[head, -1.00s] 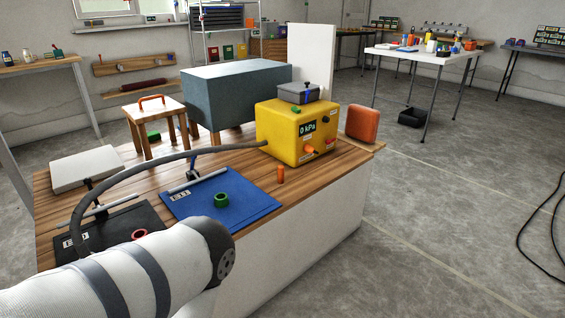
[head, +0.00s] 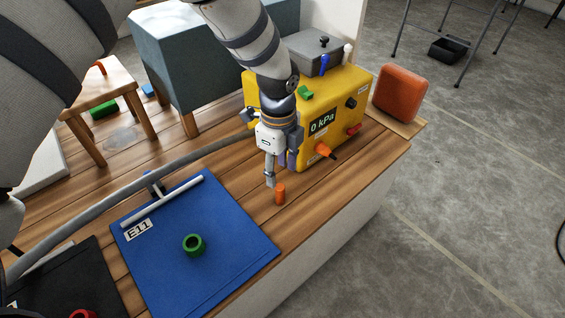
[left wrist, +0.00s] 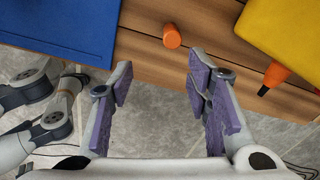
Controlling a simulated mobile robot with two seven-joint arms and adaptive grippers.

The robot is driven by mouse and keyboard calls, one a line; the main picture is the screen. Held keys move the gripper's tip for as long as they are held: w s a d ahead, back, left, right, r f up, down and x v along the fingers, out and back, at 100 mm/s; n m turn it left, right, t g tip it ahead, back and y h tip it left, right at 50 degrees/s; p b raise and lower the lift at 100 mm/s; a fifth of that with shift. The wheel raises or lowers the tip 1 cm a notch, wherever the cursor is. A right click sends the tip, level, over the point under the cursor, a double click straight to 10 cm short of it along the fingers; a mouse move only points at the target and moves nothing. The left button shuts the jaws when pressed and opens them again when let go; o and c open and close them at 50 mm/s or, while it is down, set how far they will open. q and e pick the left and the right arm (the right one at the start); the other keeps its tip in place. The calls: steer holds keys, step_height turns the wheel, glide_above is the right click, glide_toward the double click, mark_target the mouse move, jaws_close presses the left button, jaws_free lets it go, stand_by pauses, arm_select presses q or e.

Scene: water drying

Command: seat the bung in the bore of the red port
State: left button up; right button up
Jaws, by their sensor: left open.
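The bung, likely the small orange cylinder (head: 280,194), stands upright on the wooden bench top near its front edge. It also shows in the left wrist view (left wrist: 171,36), beyond the fingertips. My left gripper (head: 273,178) points down just behind and above it in the head view. In the left wrist view the purple-padded fingers of the left gripper (left wrist: 159,78) are apart with nothing between them. The red port (head: 83,314) is a red ring on the black mat, cut off by the bottom edge of the head view. My right gripper is not in view.
A green ring (head: 194,245) stands on the blue mat (head: 245,253). The yellow gauge box (head: 345,101), with an orange nozzle (head: 324,150), stands close behind my left gripper. A grey hose (head: 120,200) crosses the bench. An orange block (head: 400,92) stands at the right.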

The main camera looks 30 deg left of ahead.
mark_target(280, 186)
arm_select(q)
steer(key=f, duration=0.3)
steer(key=w+f+b, duration=0.1)
steer(key=f, duration=0.3)
steer(key=a+f, duration=0.1)
steer(key=f, duration=0.2)
steer(key=shift+w+f+b, duration=0.2)
steer(key=shift+w+b, duration=0.1)
steer(key=shift+b, duration=0.1)
jaws_close()
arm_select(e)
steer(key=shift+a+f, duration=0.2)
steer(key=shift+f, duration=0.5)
